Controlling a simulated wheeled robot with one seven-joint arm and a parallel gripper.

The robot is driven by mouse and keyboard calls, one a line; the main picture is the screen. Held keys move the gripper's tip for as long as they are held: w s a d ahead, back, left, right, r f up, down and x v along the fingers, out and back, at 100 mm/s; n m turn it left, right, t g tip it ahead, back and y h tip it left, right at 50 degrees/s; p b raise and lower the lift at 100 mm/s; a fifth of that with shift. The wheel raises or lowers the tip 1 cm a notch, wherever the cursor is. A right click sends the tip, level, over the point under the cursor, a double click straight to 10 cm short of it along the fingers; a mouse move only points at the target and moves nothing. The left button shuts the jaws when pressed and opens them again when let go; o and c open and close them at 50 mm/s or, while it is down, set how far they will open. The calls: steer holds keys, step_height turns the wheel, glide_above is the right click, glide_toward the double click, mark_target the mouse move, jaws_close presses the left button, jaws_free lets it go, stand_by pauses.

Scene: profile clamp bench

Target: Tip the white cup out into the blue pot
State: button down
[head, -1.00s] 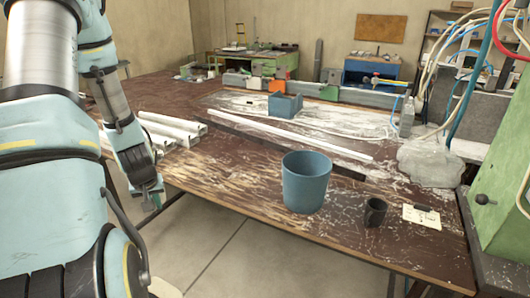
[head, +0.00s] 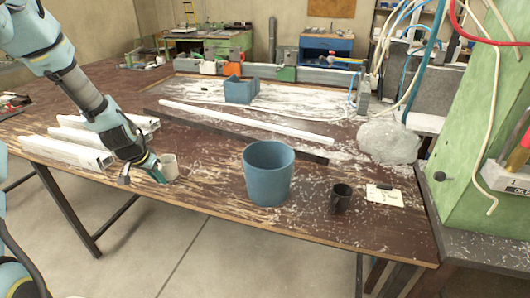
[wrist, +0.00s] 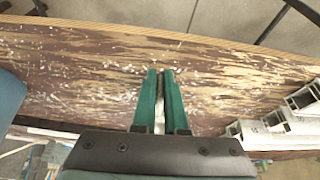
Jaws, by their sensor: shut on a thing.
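The small white cup (head: 169,166), off-white in this light, is upright at or just above the bench, left of the pot in the head view. My gripper (head: 157,174) is right at its near left side, its green fingers shut on it. In the wrist view my gripper's fingers (wrist: 160,75) are close together with a thin pale strip between them; the rest of the cup is hidden there. The blue pot (head: 266,180) stands upright near the bench's front edge, apart from the gripper. Its edge also shows at the left of the wrist view (wrist: 8,98). The contents of both are hidden.
White profiles (head: 66,150) lie just left of my gripper. A dark mug (head: 340,200) and a paper card (head: 384,195) are right of the pot. A long white bar (head: 245,121) and a dark bar lie behind. Bench between cup and pot is clear.

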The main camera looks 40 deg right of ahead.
steer(key=s+d+r+m, duration=0.1)
steer(key=d+m, duration=0.1)
steer(key=d, duration=0.3)
steer(key=s+d+m+g, duration=0.1)
steer(key=d+m, duration=0.1)
steer(key=d, duration=0.3)
steer(key=s+d+r+m+g+h+p, duration=0.1)
steer(key=d+m, duration=0.1)
steer(key=d, duration=0.3)
steer(key=shift+s+d+r+m, duration=0.1)
steer(key=shift+r+m, duration=0.2)
steer(key=shift+m, duration=0.1)
steer(key=s+d+r+m+g+p, duration=0.1)
steer(key=s+d+r+m+g, duration=0.1)
steer(key=d, duration=0.6)
steer(key=s+d+r+m+g+y+p, duration=0.1)
steer(key=s+d+r+m, duration=0.2)
steer(key=d+m, duration=0.4)
steer(key=shift+s+d+r+g+y, duration=0.3)
steer(key=shift+s+d+r+g, duration=0.15)
steer(key=shift+d, duration=0.25)
steer(key=shift+a, duration=0.15)
